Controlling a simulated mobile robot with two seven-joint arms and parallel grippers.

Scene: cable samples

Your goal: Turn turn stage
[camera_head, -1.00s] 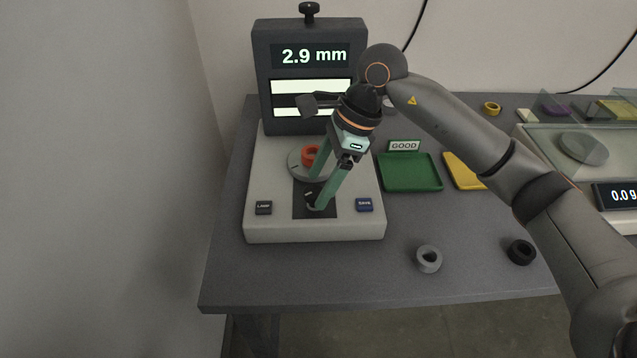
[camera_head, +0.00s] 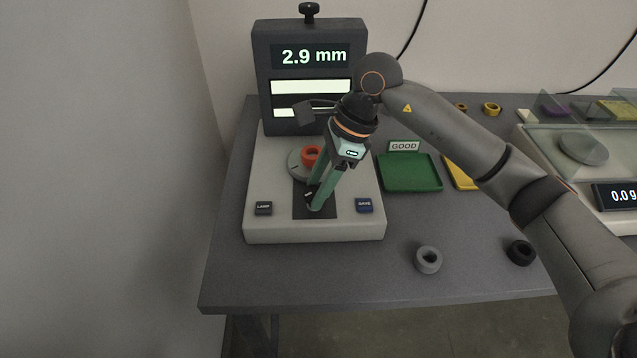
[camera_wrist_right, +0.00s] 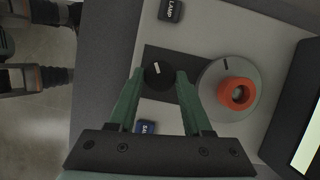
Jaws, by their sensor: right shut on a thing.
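The turn stage, a grey disc (camera_head: 295,170), sits on the pale instrument base with an orange-red cable ring (camera_head: 311,154) on it. They also show in the right wrist view as the disc (camera_wrist_right: 212,78) and the ring (camera_wrist_right: 237,93). In front of the disc is a black knob (camera_wrist_right: 158,73) with a white mark, on a dark panel. My right gripper (camera_head: 313,202) points down at the panel and is shut on the knob, one green finger on each side; the fingers partly hide the knob in the head view.
A screen (camera_head: 313,56) reads 2.9 mm. A LAMP button (camera_head: 263,208) and a SAVE button (camera_head: 364,205) flank the panel. A green tray (camera_head: 410,174), a grey ring (camera_head: 428,260) and a black ring (camera_head: 520,252) lie to the right.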

